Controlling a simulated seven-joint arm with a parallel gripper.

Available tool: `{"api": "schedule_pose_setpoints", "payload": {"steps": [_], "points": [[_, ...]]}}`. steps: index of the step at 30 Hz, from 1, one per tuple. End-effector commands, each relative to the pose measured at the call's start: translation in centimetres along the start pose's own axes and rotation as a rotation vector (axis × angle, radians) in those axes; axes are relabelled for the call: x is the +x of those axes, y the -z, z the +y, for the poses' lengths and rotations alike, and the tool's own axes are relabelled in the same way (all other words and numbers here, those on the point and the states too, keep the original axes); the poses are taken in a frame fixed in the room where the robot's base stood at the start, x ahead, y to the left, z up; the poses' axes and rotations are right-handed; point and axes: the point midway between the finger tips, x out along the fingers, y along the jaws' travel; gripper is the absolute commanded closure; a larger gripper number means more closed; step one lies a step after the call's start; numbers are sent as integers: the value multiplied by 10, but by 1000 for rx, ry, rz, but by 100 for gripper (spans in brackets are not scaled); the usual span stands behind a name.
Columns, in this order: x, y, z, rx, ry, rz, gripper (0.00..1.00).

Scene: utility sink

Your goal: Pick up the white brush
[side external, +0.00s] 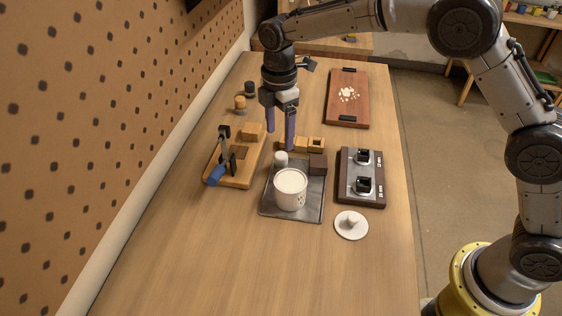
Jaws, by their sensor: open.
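I cannot make out a clear white brush. A small white cylinder-like piece (281,159) stands at the back of a grey metal tray (270,208); it is too small to identify. A white disc with a raised knob (351,226) lies on the table at the right of the tray. My gripper (280,140) points down with its two blue fingers apart and nothing seen between them. It appears just behind and above the small white piece. The right finger overlaps light wooden blocks (301,145) in the picture, and I cannot tell whether it touches them.
A white cup (290,188) and a dark brown block (318,164) are on the tray. A wooden board with a blue-handled tool (217,174) stands left. A dark panel with two black fixtures (347,191) stands right. A reddish board (345,112) lies behind. The front table (240,260) is clear.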

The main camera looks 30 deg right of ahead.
Motion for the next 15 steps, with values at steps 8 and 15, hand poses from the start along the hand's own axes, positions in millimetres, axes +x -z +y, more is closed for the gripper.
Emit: {"api": "schedule_pose_setpoints", "payload": {"steps": [8, 15], "points": [[26, 0, 0, 1, 0, 0, 24], [56, 0, -7, 0, 3, -1, 24]]}}
